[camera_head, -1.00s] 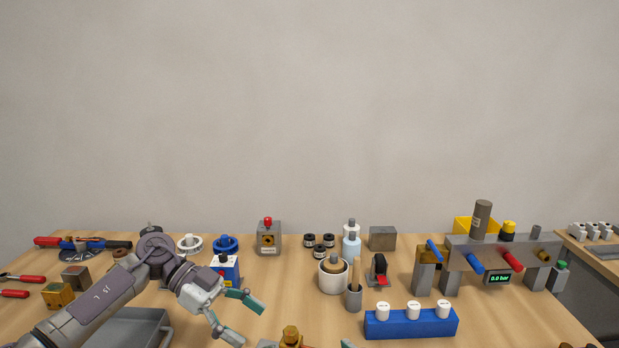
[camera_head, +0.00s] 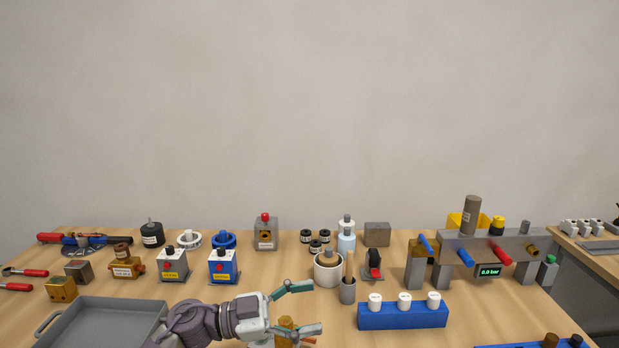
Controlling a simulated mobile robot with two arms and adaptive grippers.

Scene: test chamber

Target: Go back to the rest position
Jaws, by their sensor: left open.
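My left gripper (camera_head: 308,308) is low in the middle of the head view, over the front part of the wooden bench (camera_head: 200,290). Its arm comes in from the lower left. Its two teal-tipped fingers are spread apart and point right, with nothing held between them. A brass-coloured piece (camera_head: 285,328) shows just behind or beside the lower finger; I cannot tell if they touch. My right gripper is not in view.
A grey tray (camera_head: 100,310) lies left of my left arm. A blue block with white caps (camera_head: 403,316) stands right of the gripper. A white pot (camera_head: 327,268) and grey holder (camera_head: 347,291) stand behind it. A valve rig (camera_head: 490,247) stands at the right.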

